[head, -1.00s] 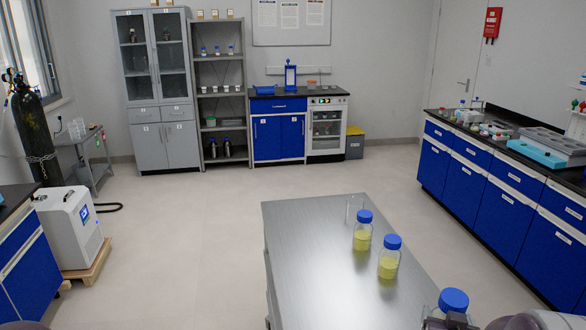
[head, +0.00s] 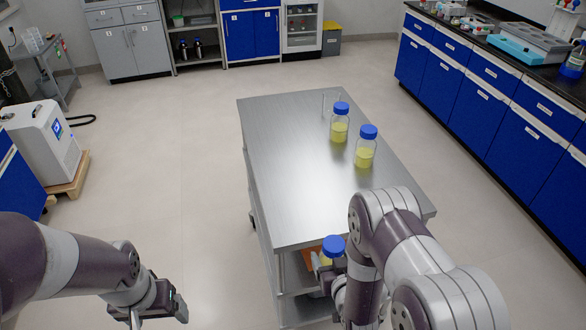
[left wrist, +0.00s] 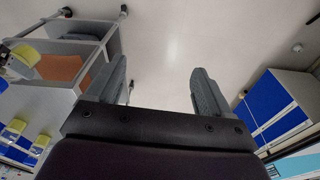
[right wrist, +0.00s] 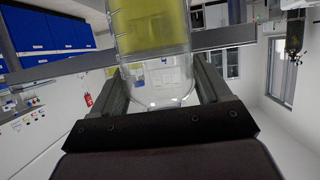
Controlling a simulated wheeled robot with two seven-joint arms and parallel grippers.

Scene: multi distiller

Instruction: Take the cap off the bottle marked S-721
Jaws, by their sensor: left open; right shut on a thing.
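My right gripper (head: 328,277) is shut on a clear bottle with a blue cap (head: 333,245), held near the table's front edge. The right wrist view shows this bottle (right wrist: 155,30) between the fingers, with yellow liquid inside; its cap is outside that view. My left gripper (head: 158,318) is open and empty, left of the held bottle and well apart from it. In the left wrist view its two fingers (left wrist: 160,90) are spread with nothing between them. No S-721 marking is readable on any bottle.
Two similar blue-capped bottles (head: 340,125) (head: 366,148) and a clear glass vessel (head: 330,104) stand on the steel table (head: 285,170). The table's left part is bare. Blue cabinets (head: 480,85) line the right wall. Open floor lies left of the table.

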